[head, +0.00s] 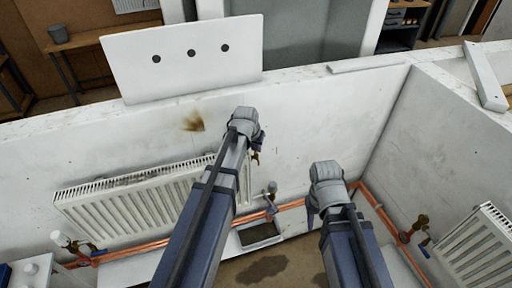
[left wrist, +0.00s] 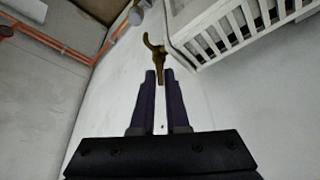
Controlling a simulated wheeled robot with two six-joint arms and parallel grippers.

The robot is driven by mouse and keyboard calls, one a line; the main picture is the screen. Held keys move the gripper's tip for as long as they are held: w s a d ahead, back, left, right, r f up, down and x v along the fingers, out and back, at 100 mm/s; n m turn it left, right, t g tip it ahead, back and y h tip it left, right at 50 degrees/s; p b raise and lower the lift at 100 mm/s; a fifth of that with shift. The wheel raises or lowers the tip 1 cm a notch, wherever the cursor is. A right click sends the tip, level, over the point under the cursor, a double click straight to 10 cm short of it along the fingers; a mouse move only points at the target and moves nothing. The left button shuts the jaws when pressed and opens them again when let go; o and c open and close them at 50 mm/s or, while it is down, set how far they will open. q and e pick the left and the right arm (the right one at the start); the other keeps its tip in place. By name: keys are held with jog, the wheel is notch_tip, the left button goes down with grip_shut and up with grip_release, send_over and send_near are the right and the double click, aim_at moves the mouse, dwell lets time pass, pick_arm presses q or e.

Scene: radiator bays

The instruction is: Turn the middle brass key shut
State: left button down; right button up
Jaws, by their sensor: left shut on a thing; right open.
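My left gripper (head: 257,146) is in front of the pale wall, right of the radiator's upper right end. In the left wrist view its fingers (left wrist: 160,78) are shut on a brass key (left wrist: 155,49), a slim stem with a curved, hooked end pointing away from the jaws. A little brass also shows below the gripper in the head view (head: 256,157). The middle valve (head: 271,188) stands on the copper pipe below and right of the gripper, apart from the key; its brass lower part is small and unclear. My right gripper (head: 312,215) is open, partly hidden by its wrist.
A white radiator (head: 140,205) hangs left, behind my left arm. Copper pipe (head: 290,205) runs along the wall foot. Other brass valves stand left (head: 75,246) and right (head: 415,229). A dark tray (head: 259,233) lies below. A white board with three dark dots (head: 185,60) stands on the wall top.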

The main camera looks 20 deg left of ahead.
pick_arm(q)
jog(key=m+h, duration=0.1)
jog(key=m, duration=0.1)
jog(key=m+h, duration=0.1)
jog(key=m, duration=0.2)
jog(key=shift+a+m+g, duration=0.2)
jog(key=shift+m+g, duration=0.1)
jog(key=shift+m+g+h, duration=0.6)
jog(key=shift+m+g, duration=0.1)
jog(key=shift+m, duration=1.6)
jog(key=c, duration=1.3)
grip_release()
jog(key=shift+o, duration=0.2)
